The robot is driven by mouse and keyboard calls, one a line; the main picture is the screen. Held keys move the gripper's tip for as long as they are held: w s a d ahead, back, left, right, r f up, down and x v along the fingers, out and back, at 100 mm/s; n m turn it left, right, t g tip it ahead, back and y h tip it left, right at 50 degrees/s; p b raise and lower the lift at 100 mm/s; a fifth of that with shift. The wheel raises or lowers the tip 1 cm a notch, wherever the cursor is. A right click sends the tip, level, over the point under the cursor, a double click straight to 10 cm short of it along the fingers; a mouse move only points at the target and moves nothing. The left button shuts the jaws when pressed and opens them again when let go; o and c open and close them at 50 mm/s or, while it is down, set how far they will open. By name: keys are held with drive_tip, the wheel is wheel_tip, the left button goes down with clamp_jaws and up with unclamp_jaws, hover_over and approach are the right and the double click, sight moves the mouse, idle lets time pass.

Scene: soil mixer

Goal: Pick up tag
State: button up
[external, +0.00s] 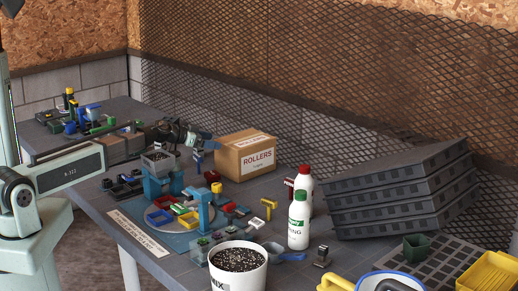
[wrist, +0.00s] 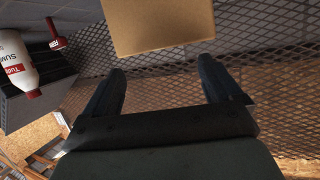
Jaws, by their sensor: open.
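The word tag could fit more than one small T-shaped piece. A yellow one (external: 269,207) stands upright on the table between the box and the white bottles. A red one with pale lettering (wrist: 57,35) shows in the wrist view beside a bottle. In the external view, a red piece (external: 289,182) is partly hidden behind the bottles. My gripper (wrist: 162,85) is open and empty in the wrist view, with its two dark fingers spread wide. The cardboard box shows beyond the fingertips. The red piece is left of the fingers.
The cardboard rollers box (external: 245,156) stands near the mesh wall. White bottles (external: 299,221), a bucket of soil (external: 238,262) and stacked dark trays (external: 400,190) crowd the right. A round base with coloured bins (external: 172,215) is in the middle.

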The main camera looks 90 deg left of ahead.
drive_tip(key=n+y, duration=0.1)
hover_over(197, 156)
drive_tip(key=s+d, duration=0.1)
drive_tip(key=s, duration=0.1)
drive_tip(key=f, duration=0.1)
drive_tip(key=shift+g, duration=0.4)
wheel_tip(197, 156, down, 8)
drive_tip(key=shift+r, duration=0.25)
drive_tip(key=shift+x, duration=1.4)
drive_tip(key=shift+r, duration=0.2)
drive_tip(key=shift+c, duration=0.3)
drive_tip(key=c, duration=1)
drive_tip(key=shift+o, duration=0.2)
drive_tip(key=shift+r, duration=0.1)
